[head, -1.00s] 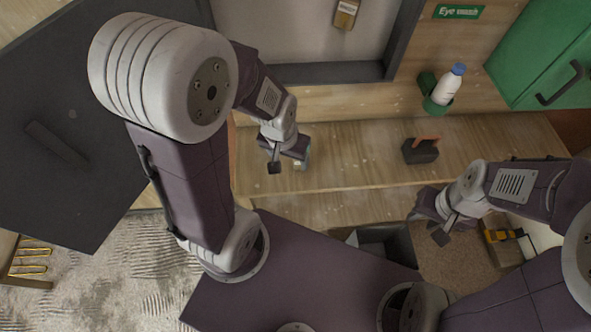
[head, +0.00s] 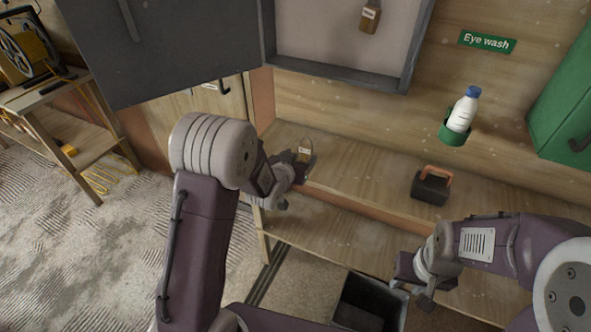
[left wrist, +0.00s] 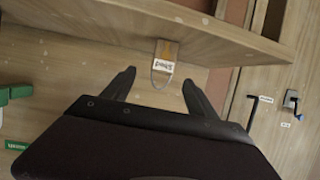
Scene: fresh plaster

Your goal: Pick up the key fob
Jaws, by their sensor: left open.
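A tan key fob (head: 305,151) with a pale label and a wire ring lies on the wooden shelf, close to my left gripper in the head view. In the left wrist view the fob (left wrist: 166,52) shows brown, label upside down, its ring (left wrist: 162,78) toward my gripper. My left gripper (left wrist: 160,82) is open and empty, its fingers either side of the line to the fob. I cannot tell whether they touch it. In the head view this gripper (head: 300,168) is partly hidden by its wrist. My right gripper (head: 412,291) hangs lower right; its jaw opening is unclear.
Another tagged item (head: 370,17) hangs in the grey-framed cabinet (head: 335,80). A black caddy with an orange handle (head: 431,186) stands on the shelf. An eye wash bottle (head: 464,108) sits in a green holder. A dark bin (head: 367,303) stands below.

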